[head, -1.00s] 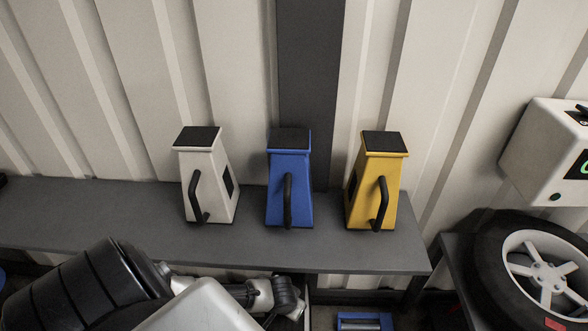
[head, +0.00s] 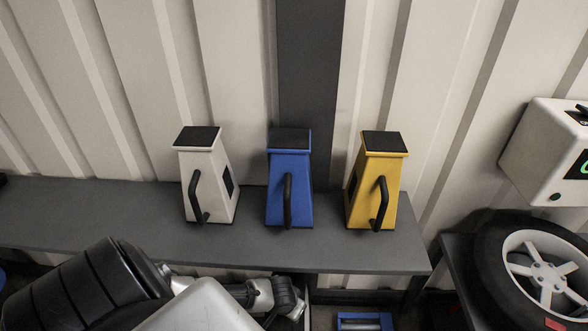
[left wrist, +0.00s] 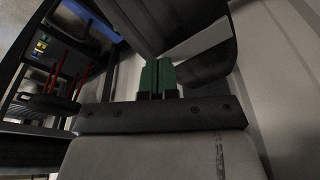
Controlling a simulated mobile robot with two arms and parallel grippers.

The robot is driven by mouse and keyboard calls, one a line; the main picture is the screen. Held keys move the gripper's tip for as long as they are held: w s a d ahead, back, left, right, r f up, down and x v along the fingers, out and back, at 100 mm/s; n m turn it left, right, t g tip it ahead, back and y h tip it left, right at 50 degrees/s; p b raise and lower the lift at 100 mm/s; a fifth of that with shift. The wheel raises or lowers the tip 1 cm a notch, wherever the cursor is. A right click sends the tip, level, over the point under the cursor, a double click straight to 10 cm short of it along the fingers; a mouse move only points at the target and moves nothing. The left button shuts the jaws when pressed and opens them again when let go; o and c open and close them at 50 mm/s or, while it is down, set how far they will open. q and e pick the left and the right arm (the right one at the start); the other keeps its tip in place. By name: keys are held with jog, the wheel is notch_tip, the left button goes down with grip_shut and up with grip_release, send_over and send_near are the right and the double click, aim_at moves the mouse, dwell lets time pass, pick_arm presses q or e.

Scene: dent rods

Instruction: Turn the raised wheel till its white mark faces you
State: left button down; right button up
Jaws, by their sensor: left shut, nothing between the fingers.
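A wheel with a black tyre (head: 492,265) and a pale spoked rim (head: 548,277) is at the right edge of the head view, cut off by the frame. A red patch shows low on its rim. I see no white mark on the part in view, and I cannot tell whether this is the raised wheel. My left gripper (left wrist: 157,78) shows in the left wrist view as two green fingers, shut and empty. A large dark curved piece is beyond them; I cannot tell what it is. My right gripper is not in view.
A grey shelf (head: 90,215) along the ribbed wall holds a white housing (head: 213,170), a blue one (head: 300,180) and a yellow one (head: 385,175). A white box (head: 540,150) is above the wheel. Red rods (left wrist: 54,75) stand at left in the wrist view.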

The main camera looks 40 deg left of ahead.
aim_at(289, 329)
pick_arm(q)
jog(key=shift+f, duration=0.25)
jog(key=shift+f+b, duration=0.55)
jog(key=shift+f, duration=0.1)
jog(key=shift+s+d+f, duration=0.1)
jog(key=shift+s+d, duration=0.2)
jog(key=shift+s, duration=0.05)
jog(key=shift+s+d+f+p, duration=0.3)
jog(key=shift+s+d, duration=0.15)
jog(key=shift+s, duration=0.2)
jog(key=shift+s+d+f+p, duration=0.25)
jog(key=shift+s+d, duration=0.2)
jog(key=shift+s, duration=0.15)
jog(key=shift+s+d, duration=0.1)
jog(key=shift+f, duration=0.1)
